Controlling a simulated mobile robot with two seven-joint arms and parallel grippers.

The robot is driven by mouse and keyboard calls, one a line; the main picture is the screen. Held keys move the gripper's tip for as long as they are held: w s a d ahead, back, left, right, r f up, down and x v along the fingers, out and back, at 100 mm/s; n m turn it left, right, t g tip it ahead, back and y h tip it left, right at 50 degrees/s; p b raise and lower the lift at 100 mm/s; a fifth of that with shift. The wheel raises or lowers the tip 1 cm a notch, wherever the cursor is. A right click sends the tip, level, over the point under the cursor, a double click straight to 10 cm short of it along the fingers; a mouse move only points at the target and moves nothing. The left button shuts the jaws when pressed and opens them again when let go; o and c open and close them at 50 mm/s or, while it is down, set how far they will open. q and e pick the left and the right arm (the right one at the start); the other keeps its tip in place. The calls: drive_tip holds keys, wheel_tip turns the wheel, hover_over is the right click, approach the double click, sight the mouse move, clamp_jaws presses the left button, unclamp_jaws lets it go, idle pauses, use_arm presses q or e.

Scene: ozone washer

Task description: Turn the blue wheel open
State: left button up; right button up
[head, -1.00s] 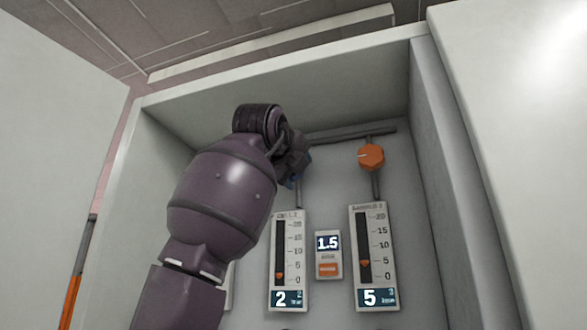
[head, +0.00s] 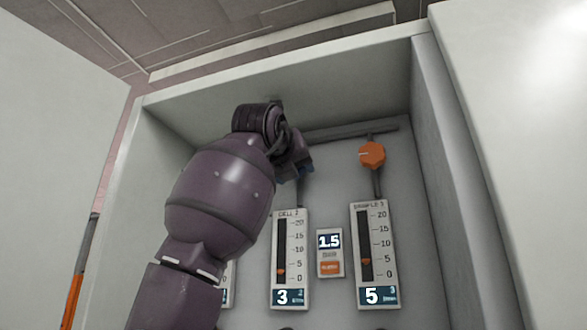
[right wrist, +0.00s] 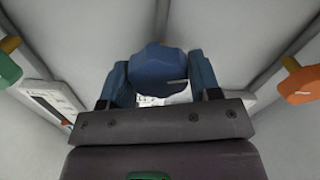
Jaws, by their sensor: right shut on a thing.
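In the head view my right gripper (head: 292,168) is at the wheel's place on the upper pipe, and my arm hides nearly all of the wheel. The gauge below it, marked CELL 2 (head: 288,262), reads 3. My left gripper is not in view.
An orange knob (head: 372,154) is to the right above a gauge reading 5 (head: 375,250). A small display (head: 329,252) reading 1.5 sits between the gauges. Cabinet walls (head: 445,180) close in on the sides. A green knob (right wrist: 8,72) shows at left in the wrist view.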

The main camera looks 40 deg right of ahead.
idle(0.4)
drive_tip(key=o, duration=0.9)
drive_tip(key=b+v, duration=0.2)
drive_tip(key=v, duration=0.9)
drive_tip(key=shift+d, duration=0.1)
